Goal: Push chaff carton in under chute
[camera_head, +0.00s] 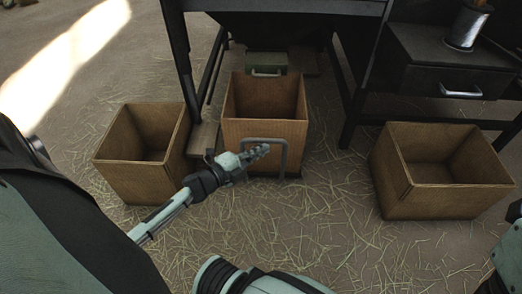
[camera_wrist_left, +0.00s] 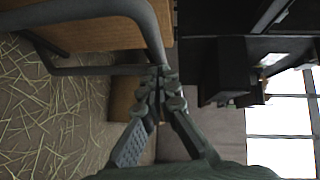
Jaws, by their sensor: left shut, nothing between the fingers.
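A brown open-topped carton (camera_head: 265,133) stands in the middle, between the legs of a dark frame. It looks empty, and its rear edge is near the dark chute body (camera_head: 285,22) above and behind it. A grey metal hoop (camera_head: 285,160) stands against or just in front of its front wall. My left gripper (camera_head: 262,151) is shut and empty in front of that wall, by the hoop's left part; I cannot tell whether they touch. In the left wrist view its closed fingers (camera_wrist_left: 160,88) lie close to the hoop (camera_wrist_left: 152,30). My right gripper is out of view.
Another open carton (camera_head: 140,170) stands at left, and a third (camera_head: 398,190) at right. A dark bench with a drawer (camera_head: 450,85) and a metal canister (camera_head: 466,28) is at upper right. Straw litters the floor (camera_head: 330,215). A frame leg (camera_head: 183,65) rises left of the middle carton.

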